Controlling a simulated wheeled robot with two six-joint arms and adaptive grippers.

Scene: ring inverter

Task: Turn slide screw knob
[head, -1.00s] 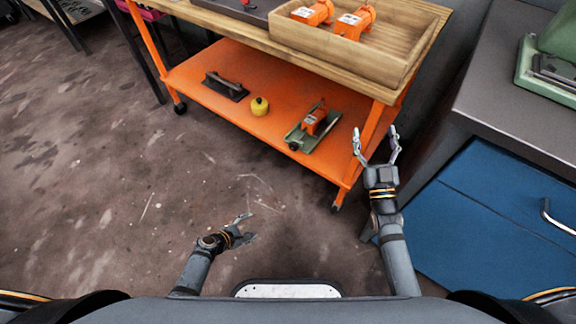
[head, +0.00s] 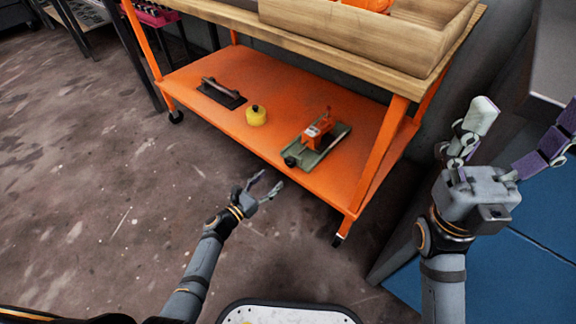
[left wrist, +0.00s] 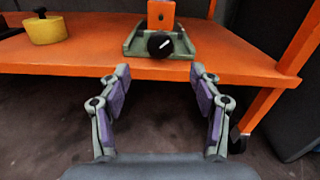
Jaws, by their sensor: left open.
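The slide is a green base with an orange block (head: 318,129) on top. It sits on the cart's orange lower shelf. Its black knob (head: 290,161) faces the front edge; in the left wrist view the knob (left wrist: 160,45) shows a white mark and lies ahead, between the lines of the fingers. My left gripper (head: 270,184) is open and empty, in front of the shelf and short of the knob, not touching it. My right gripper (head: 515,125) is open and empty, raised at the right with its fingers spread, apart from the slide.
The orange shelf (head: 260,143) also carries a yellow weight-like object (head: 256,116) and a black trowel-like tool (head: 221,93). A wooden tray (head: 375,45) is on the cart top above. An orange cart leg (head: 380,150) stands right of the slide. A blue cabinet (head: 530,250) is at the right.

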